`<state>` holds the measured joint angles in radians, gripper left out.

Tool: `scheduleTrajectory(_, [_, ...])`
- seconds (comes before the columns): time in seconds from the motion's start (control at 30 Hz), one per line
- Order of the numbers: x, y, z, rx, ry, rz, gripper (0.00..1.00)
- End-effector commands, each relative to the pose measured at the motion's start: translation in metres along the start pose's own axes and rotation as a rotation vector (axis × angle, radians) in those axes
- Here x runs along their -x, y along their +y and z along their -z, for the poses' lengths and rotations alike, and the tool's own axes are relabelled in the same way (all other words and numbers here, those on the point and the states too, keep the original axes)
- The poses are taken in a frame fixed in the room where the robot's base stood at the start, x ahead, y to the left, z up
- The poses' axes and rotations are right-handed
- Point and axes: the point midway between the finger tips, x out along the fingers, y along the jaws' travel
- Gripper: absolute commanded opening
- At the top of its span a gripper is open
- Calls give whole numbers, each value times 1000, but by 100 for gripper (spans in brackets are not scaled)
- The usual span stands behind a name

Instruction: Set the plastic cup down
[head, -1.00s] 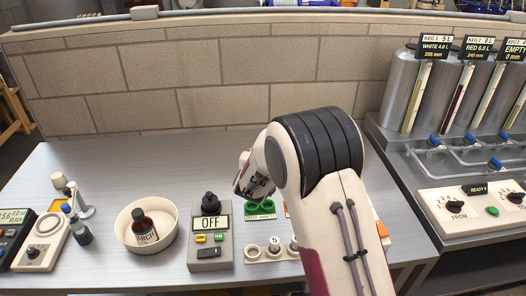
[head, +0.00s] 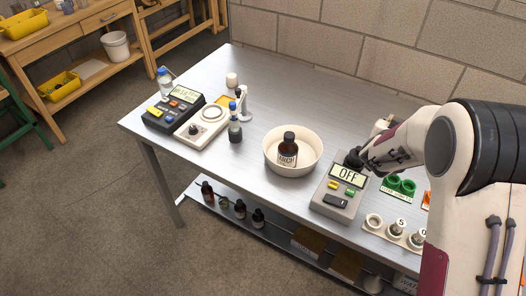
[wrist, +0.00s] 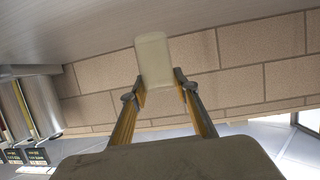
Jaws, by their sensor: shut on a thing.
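The plastic cup (wrist: 153,60) is pale and translucent in the wrist view. It sits between the fingertips of my gripper (wrist: 156,88), which is shut on it. The block wall and the metal bench top show behind it. In the head view my wrist is at the right, above the bench near the box marked OFF. There the fingers are mostly hidden, and a small pale shape beside the wrist is too unclear to name. The steel bench (head: 215,160) has bare surface at its left front and behind the bowl.
A white bowl (head: 268,158) holds a brown bottle (head: 288,150). The OFF box (head: 335,205), green ring holder (head: 398,186) and a row of white rings (head: 395,231) lie near my arm. Instruments (head: 174,106) and a small white cup-like piece (head: 232,80) stand left.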

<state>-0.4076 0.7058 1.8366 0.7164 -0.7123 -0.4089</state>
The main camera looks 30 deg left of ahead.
Motion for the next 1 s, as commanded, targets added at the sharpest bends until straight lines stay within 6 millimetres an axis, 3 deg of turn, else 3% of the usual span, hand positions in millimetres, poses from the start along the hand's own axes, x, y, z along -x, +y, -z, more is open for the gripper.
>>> scheduleTrajectory(0.1, [12, -43, -5, 23, 3, 58, 9])
scheduleTrajectory(0.57, [68, -188, -24, 110, 15, 281, 9])
scheduleTrajectory(1.0, [145, -314, -51, 190, 23, 502, 9])
